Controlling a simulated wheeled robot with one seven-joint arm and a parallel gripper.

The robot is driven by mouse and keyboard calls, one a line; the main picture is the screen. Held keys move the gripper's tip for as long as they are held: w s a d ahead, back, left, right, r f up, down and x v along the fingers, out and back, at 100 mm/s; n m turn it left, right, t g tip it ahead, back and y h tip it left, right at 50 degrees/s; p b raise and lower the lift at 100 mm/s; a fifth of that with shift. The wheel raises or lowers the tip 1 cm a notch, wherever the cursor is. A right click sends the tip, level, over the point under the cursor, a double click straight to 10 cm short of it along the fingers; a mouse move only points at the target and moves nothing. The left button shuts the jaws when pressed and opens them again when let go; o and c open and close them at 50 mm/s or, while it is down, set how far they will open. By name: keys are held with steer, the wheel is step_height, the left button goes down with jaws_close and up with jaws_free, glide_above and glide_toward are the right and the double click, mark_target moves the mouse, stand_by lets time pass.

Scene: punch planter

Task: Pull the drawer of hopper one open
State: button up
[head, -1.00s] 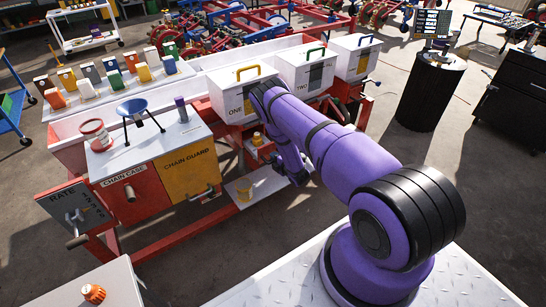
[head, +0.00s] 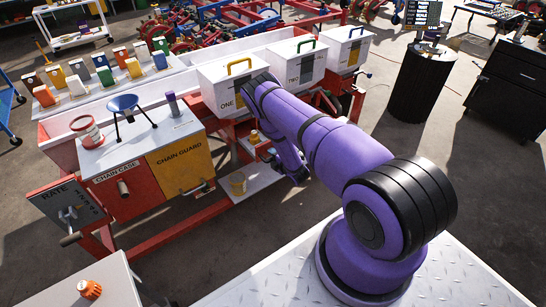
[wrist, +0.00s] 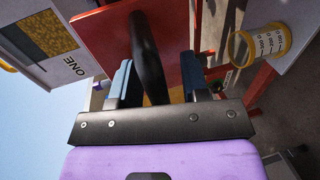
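Hopper one (head: 226,85) is a white box with a yellow lid handle and a label "ONE", behind my purple arm in the head view. It also shows at the left of the wrist view (wrist: 35,40). In the wrist view, a red panel (wrist: 105,38) lies beside it, with a dark bar-like handle (wrist: 145,50) in front. My gripper (wrist: 157,80) is open, one finger on each side of this handle. Gaps show between the fingers and the handle; contact cannot be told. In the head view, my arm hides the drawer area and most of the gripper.
Hopper two (head: 296,65) and a third hopper (head: 346,48) stand to the right. A yellow-rimmed cup (wrist: 257,48) sits near the gripper at right in the wrist view. The chain guard box (head: 182,165) stands left of the arm. Red frame rails run below.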

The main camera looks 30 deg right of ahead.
steer(key=v, duration=1)
steer(key=shift+s, duration=0.35)
steer(key=shift+r, duration=0.1)
